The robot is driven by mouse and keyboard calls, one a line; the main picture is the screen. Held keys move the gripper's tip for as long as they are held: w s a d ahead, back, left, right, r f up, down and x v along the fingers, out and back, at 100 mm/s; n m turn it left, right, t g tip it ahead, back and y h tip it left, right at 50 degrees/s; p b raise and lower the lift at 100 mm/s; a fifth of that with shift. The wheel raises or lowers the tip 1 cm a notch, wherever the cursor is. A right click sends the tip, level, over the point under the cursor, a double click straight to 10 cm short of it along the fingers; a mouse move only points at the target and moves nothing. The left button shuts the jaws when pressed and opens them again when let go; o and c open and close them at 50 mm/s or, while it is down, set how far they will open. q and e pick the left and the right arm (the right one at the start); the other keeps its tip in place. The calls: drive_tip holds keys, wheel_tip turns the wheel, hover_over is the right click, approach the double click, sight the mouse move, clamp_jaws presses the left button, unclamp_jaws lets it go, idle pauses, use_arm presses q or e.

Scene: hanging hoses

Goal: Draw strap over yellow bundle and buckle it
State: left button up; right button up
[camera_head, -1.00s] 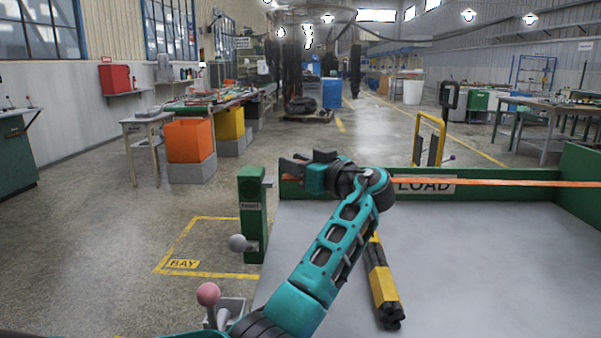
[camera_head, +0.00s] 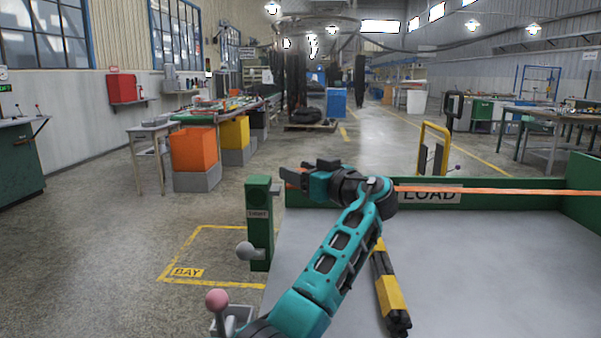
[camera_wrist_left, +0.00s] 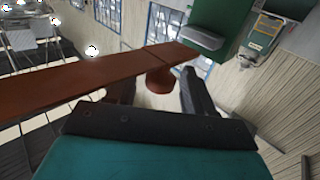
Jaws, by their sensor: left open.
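The yellow bundle (camera_head: 390,293), dark hoses with yellow bands, lies on the grey bed, partly hidden behind my left arm. The orange strap (camera_head: 500,190) runs level along the bed's green back wall and passes behind my left wrist. In the left wrist view the strap (camera_wrist_left: 85,82) shows as a red-brown band crossing the fingers, with a round knob (camera_wrist_left: 159,79) near its end. My left gripper (camera_head: 292,174) is open, beside the top of the green post (camera_head: 259,215). The post's head (camera_wrist_left: 218,25) shows beyond the fingers in the wrist view. My right gripper is out of view.
The bed's green back wall (camera_head: 520,200) carries a LOAD sign. Right of the bundle the bed is clear. A yellow-framed trolley (camera_head: 436,145) stands behind.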

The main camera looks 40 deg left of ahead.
use_arm(q)
drive_tip(key=v, duration=1.3)
drive_tip(key=shift+p, duration=0.4)
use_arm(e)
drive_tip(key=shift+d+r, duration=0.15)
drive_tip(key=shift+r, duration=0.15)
use_arm(q)
drive_tip(key=shift+a, duration=0.1)
